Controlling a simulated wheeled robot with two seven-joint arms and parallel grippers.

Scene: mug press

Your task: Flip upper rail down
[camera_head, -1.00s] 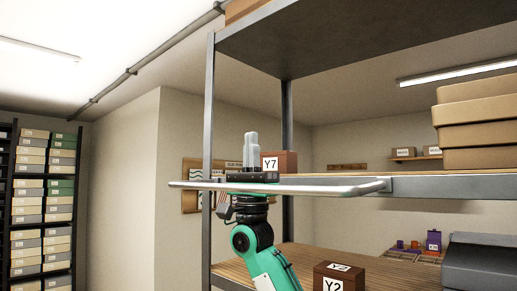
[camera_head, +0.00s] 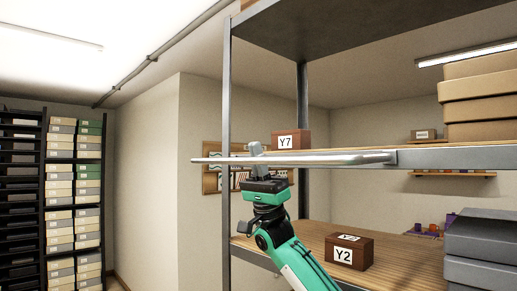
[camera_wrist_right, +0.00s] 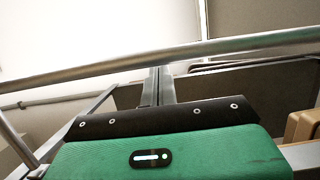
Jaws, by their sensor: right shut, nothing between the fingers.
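The upper rail (camera_head: 330,158) is a pale metal bar along the front of the upper shelf, raised level with the shelf edge. It joins a bracket at its right end. My right gripper (camera_head: 256,149) points upward with its fingers shut and empty. Its fingertips reach slightly above the rail, near the rail's left part, and its body is below. In the right wrist view the rail (camera_wrist_right: 230,46) crosses just at the tips of the fingers (camera_wrist_right: 158,85). I cannot tell whether they touch. My left gripper is not in view.
A brown box marked Y7 (camera_head: 291,140) stands on the upper shelf behind the rail. A box marked Y2 (camera_head: 349,251) stands on the lower wooden shelf (camera_head: 315,240). Grey boxes (camera_head: 480,245) are at the right. An upright post (camera_head: 227,100) stands at the left.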

